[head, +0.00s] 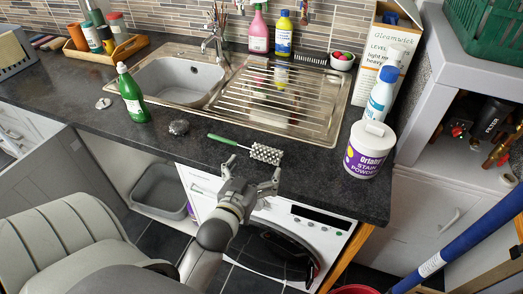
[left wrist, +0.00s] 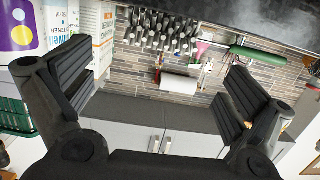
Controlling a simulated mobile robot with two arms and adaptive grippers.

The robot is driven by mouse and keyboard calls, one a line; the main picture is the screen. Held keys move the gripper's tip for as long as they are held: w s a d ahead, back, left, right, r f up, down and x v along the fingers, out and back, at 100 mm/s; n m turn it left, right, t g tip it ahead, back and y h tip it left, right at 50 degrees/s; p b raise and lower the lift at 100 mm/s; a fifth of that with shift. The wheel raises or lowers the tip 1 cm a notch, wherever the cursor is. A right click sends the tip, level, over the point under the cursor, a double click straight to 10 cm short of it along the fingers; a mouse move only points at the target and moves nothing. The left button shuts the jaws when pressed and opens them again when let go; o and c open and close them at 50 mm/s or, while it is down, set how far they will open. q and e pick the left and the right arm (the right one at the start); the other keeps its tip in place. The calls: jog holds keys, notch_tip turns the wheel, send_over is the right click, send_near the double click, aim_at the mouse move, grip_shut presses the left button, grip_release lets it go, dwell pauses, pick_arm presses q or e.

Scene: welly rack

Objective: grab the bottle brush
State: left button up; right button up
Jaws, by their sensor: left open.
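The bottle brush (head: 266,153) lies on the dark worktop near its front edge, with a white bristled head at right and a green handle (head: 223,140) pointing left. In the left wrist view the brush head (left wrist: 158,34) shows upside down between the fingers, with its green handle (left wrist: 258,54) to the right. My left gripper (head: 252,173) is open and empty, just in front of the brush head by the worktop edge. No finger appears to touch the brush. My right gripper is in neither view.
A metal scourer (head: 179,127) and a green bottle (head: 132,97) stand left of the brush. A stain powder tub (head: 368,152) stands to its right. The steel sink drainer (head: 270,98) is behind. A washing machine (head: 305,232) is below the worktop.

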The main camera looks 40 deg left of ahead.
aim_at(264, 155)
pick_arm(q)
jog(key=shift+x, duration=1.15)
jog(key=p+x, duration=0.1)
jog(key=x, duration=0.3)
jog(key=shift+p, duration=0.35)
jog(key=shift+w+a+f, duration=0.15)
jog(key=shift+w+f, duration=0.1)
jog(key=shift+w, duration=0.25)
jog(key=shift+c, duration=0.6)
jog(key=c, duration=0.8)
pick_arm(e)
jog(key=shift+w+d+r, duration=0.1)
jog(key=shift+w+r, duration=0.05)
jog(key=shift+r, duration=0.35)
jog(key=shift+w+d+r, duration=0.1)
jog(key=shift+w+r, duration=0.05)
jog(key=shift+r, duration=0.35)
pick_arm(q)
jog(key=shift+r, duration=0.1)
